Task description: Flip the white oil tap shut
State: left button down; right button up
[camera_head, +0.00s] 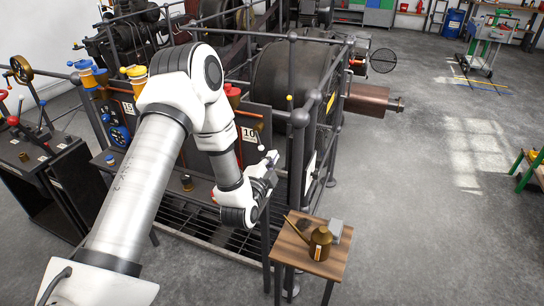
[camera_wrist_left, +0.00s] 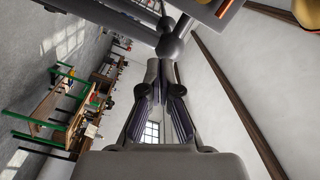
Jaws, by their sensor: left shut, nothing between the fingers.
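A small white knob (camera_head: 261,148) shows on the machine's front below the white plate marked 10 (camera_head: 248,133). It may be the handle of the white oil tap, but it is too small to tell its position. My left gripper (camera_head: 272,158) is just right of and below the knob in the head view; I cannot tell whether they touch. In the left wrist view my left gripper (camera_wrist_left: 162,72) has its fingers together with nothing between them, and no white tap can be made out there. My right gripper is in neither view.
A grey rail post with a ball joint (camera_head: 299,118) stands right of my gripper; a ball joint (camera_wrist_left: 170,46) shows beyond my fingertips in the wrist view. A small wooden table (camera_head: 284,247) with a brass oil can (camera_head: 320,243) stands below. Open floor lies to the right.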

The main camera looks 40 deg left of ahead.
pick_arm(q)
jog(key=s+d+f+g+h+b, duration=0.15)
jog(key=s+d+f+g, duration=0.25)
jog(key=s+d+f, duration=0.5)
jog(key=s+d+f+g+h+p, duration=0.1)
jog(key=s+d+f+g+h, duration=0.2)
jog(key=s+f, duration=0.75)
jog(key=s+d+f+n+g, duration=0.1)
jog(key=s+f+n+g, duration=0.4)
jog(key=s+f+g, duration=0.2)
notch_tip(320, 180, down, 2)
jog(key=shift+s+d+f, duration=0.1)
jog(key=shift+s+d, duration=0.1)
jog(key=shift+s, duration=0.35)
jog(key=c, duration=1.8)
grip_release()
jog(key=s+n+g, duration=0.2)
jog(key=s+n, duration=0.1)
jog(key=s+n+g, duration=0.1)
jog(key=s, duration=0.1)
jog(key=shift+a+f+h+b, duration=0.1)
jog(key=shift+f+h+b, duration=0.15)
jog(key=shift+b, duration=0.05)
jog(key=o, duration=0.7)
jog(key=shift+s+n, duration=0.1)
jog(key=shift+n, duration=0.6)
jog(key=shift+o, duration=0.2)
